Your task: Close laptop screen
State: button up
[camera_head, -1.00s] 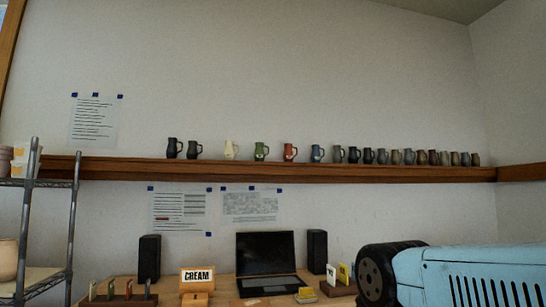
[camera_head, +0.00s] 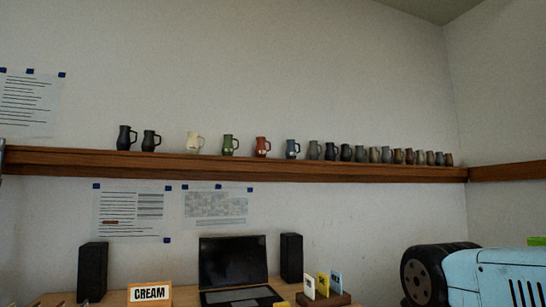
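The laptop (camera_head: 234,264) stands open on the desk (camera_head: 183,296) in the lower middle of the head view. Its dark screen is raised and faces me, and part of its keyboard base shows below the screen. The bottom of the base is near the lower edge of the picture. My gripper is not in view.
Black speakers stand left (camera_head: 92,272) and right (camera_head: 291,258) of the laptop. A light-blue machine with a black wheel (camera_head: 425,275) is at lower right. Mugs line a wall shelf (camera_head: 230,168).

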aim_at(237, 261)
jog(key=z, duration=0.1)
jog(key=i, duration=1.2)
jog(key=u, duration=0.6)
